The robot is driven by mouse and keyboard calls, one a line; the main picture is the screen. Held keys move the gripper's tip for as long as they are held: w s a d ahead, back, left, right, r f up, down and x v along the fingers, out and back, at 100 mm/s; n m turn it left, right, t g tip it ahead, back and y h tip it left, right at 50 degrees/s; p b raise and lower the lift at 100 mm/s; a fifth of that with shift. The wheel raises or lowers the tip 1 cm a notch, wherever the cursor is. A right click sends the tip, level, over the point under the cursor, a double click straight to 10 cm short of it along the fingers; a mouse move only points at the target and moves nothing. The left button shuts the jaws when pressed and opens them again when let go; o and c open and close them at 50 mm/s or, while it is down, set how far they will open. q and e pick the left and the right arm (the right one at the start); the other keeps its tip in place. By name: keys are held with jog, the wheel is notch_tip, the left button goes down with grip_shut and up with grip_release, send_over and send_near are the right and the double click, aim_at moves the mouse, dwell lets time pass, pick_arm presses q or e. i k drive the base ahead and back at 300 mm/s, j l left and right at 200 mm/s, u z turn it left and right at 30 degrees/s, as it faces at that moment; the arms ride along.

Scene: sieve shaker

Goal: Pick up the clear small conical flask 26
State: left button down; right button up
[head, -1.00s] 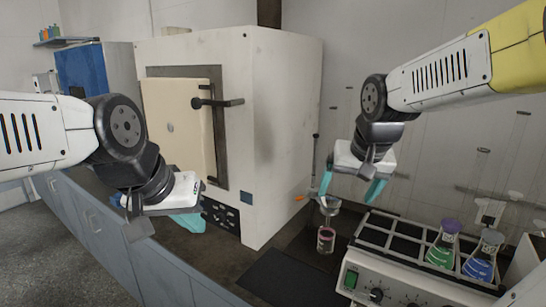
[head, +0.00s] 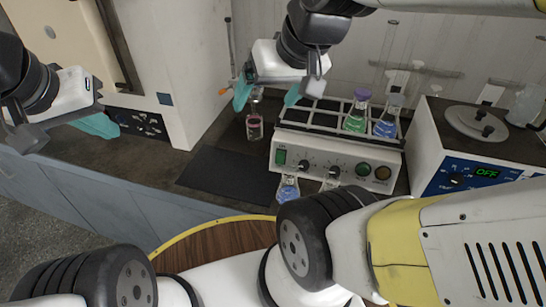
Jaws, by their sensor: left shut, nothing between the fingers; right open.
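My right gripper (head: 266,97) is open above the dark bench, at the left end of the shaker. Clear glassware (head: 257,98) shows between and below its fingers, partly hidden; I cannot tell whether it is a small conical flask. Just below it is a small vessel with pinkish-red contents (head: 254,128). Another small clear vessel (head: 330,178) stands partly seen at the shaker's front, beside a flask with blue liquid (head: 288,190). I cannot read any number 26. My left gripper (head: 103,127) is shut and empty, at the left over the bench edge.
The shaker (head: 325,160) holds a green flask with a purple cap (head: 356,118) and a blue flask (head: 385,124) in its rack. A device with an OFF display (head: 487,173) stands right. A dark mat (head: 225,175) lies clear. A round wooden surface (head: 222,240) is nearer me.

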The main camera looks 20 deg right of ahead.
aim_at(288, 190)
jog(key=k+l+u, duration=0.6)
jog(key=k+u, duration=0.15)
jog(key=k+l+u, duration=0.1)
jog(key=k+u, duration=0.25)
jog(key=k, duration=0.1)
